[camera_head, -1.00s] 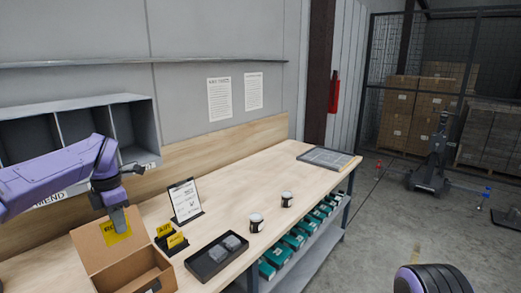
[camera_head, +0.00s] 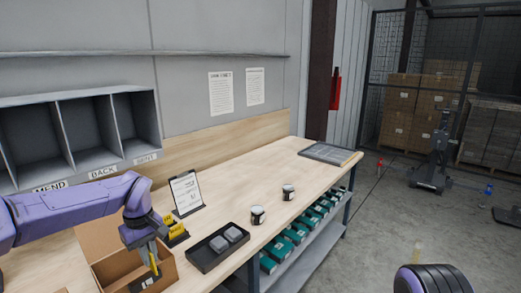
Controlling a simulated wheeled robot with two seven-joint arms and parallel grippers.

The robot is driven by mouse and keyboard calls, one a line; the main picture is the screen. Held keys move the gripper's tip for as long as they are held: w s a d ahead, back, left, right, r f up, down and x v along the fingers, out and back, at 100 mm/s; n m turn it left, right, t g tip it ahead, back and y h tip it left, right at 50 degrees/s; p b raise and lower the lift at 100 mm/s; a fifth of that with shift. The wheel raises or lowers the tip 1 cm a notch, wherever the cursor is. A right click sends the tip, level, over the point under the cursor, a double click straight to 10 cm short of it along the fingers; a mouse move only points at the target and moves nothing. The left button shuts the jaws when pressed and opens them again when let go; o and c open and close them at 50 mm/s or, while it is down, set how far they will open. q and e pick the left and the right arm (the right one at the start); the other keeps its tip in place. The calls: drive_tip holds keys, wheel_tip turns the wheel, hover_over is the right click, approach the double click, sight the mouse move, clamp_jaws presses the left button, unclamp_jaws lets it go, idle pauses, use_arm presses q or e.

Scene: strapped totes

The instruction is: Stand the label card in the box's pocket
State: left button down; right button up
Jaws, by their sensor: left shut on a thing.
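The open cardboard box (camera_head: 105,270) stands at the front left of the bench, its flap raised at the back. My left gripper (camera_head: 152,257) points down over the box's right part. It is shut on the yellow label card (camera_head: 155,267), which shows as a narrow, nearly upright strip below the fingers. A dark and white patch (camera_head: 149,283) shows low on the box's near side; I cannot tell whether this is the pocket or whether the card touches it. My right gripper is out of view.
A black holder with yellow cards (camera_head: 173,228) stands close behind the gripper. A black tray (camera_head: 207,259) with grey blocks is to its right, with a sign stand (camera_head: 186,193) behind. Two jars (camera_head: 258,215) stand further right. The bench's middle is clear.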

use_arm(q)
drive_tip(key=s+d+f+m+b, duration=0.4)
drive_tip(key=s+f+m+b, duration=0.1)
drive_tip(key=f, duration=0.4)
drive_tip(key=s+d+f+m+b, duration=0.4)
drive_tip(key=s+d+f+b, duration=0.1)
drive_tip(key=f, duration=0.4)
drive_tip(key=shift+m+b, duration=0.35)
drive_tip(key=shift+m, duration=0.05)
drive_tip(key=shift+s+d+r, duration=0.1)
drive_tip(key=shift+s, duration=0.05)
